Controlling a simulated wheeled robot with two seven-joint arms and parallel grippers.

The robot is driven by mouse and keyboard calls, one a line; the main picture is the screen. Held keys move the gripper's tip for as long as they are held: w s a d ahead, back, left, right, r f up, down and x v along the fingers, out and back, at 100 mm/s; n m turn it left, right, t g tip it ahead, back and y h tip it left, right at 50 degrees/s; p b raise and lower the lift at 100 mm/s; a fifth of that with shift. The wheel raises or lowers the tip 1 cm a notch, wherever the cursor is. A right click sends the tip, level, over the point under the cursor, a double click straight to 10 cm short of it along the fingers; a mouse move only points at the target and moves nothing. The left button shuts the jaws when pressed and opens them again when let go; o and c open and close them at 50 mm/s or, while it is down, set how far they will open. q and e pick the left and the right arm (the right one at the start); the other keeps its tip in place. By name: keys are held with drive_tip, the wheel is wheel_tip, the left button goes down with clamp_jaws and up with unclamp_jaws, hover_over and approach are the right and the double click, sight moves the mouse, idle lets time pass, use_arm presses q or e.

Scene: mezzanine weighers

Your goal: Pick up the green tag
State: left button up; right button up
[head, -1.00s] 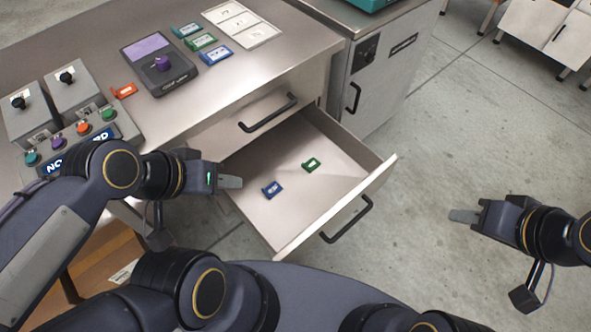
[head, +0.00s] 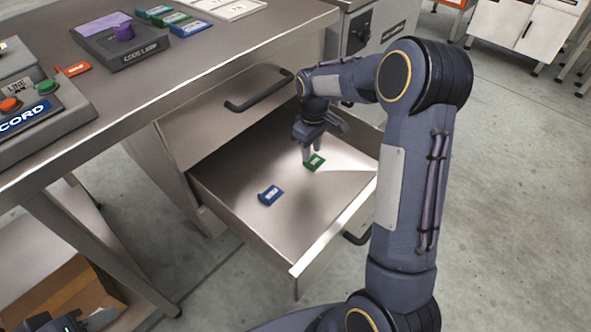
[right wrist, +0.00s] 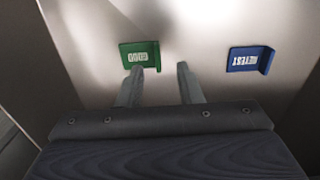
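A green tag (head: 315,163) with a white label lies on the floor of the open drawer (head: 230,208). It also shows in the right wrist view (right wrist: 130,53), just beyond the tip of the left-hand finger. My right gripper (head: 308,153) is down in the drawer close beside this tag. In the right wrist view its two fingers (right wrist: 163,72) are apart with nothing between them. I cannot tell whether a fingertip touches the tag. My left gripper (head: 68,320) is partly visible at the bottom left, and its fingers are not clear.
A blue tag (head: 270,195) lies in the drawer nearer me; it also shows in the right wrist view (right wrist: 246,60). Another green tag (head: 171,19) lies on the counter (head: 150,85) by more tags. The drawer walls surround my right gripper.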

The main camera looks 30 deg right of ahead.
sight(312, 166)
drive_tip(key=f+b, duration=0.1)
drive_tip(key=f, duration=0.3)
drive_tip(key=f+b, duration=0.1)
drive_tip(key=f, duration=0.1)
drive_tip(key=shift+d+f+b, duration=0.1)
drive_tip(key=shift+d+b, duration=0.15)
drive_tip(key=shift+b, duration=0.1)
drive_tip(key=shift+c, duration=0.3)
clamp_jaws()
